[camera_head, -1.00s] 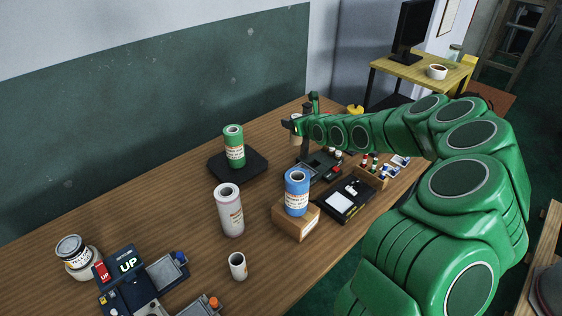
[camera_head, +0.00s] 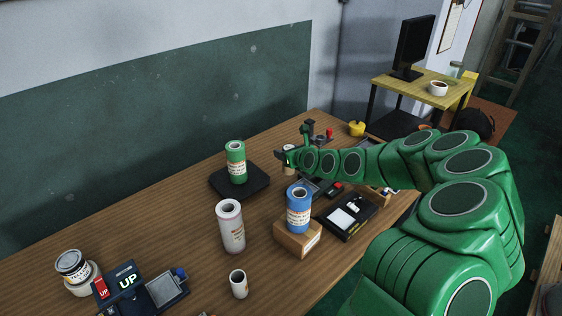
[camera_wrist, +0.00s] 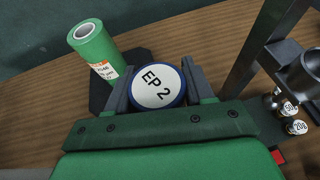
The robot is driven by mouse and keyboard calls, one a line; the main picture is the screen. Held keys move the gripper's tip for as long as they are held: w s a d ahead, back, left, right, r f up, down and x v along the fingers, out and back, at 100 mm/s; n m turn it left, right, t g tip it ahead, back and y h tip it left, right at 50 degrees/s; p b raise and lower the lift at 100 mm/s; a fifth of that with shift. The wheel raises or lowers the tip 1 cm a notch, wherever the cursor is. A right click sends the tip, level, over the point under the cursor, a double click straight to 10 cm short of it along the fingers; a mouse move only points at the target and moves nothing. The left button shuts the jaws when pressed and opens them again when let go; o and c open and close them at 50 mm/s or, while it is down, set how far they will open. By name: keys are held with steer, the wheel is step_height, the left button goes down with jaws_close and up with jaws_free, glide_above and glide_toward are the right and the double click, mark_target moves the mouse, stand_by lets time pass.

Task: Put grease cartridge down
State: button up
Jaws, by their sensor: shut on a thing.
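The grease cartridge (camera_wrist: 158,87) shows in the wrist view as a round white top with a blue rim, marked "EP 2". My gripper (camera_wrist: 157,82) is shut on it, one finger on each side. In the head view my gripper (camera_head: 284,159) and the pale cartridge (camera_head: 290,167) are at the far part of the wooden table, right of the black pad. The cartridge's lower part is hidden, and I cannot tell if it touches the table.
A green roll (camera_head: 236,163) stands on the black pad (camera_head: 255,186), close to my gripper's left. A blue roll (camera_head: 298,210) stands on a cardboard box (camera_head: 297,240). A white roll (camera_head: 230,228) stands nearer. A dark metal stand (camera_wrist: 262,40) rises close on the right.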

steer(key=w+a+f, duration=0.2)
steer(key=w+f, duration=0.6)
steer(key=w, duration=0.3)
steer(key=shift+a+f, duration=0.15)
steer(key=shift+a, duration=0.05)
stand_by(0.6)
steer(key=shift+w+f, duration=0.15)
steer(key=shift+f, duration=0.8)
steer(key=shift+w+f, duration=0.1)
steer(key=shift+f, duration=0.8)
steer(key=shift+f, duration=0.1)
steer(key=o, duration=1.1)
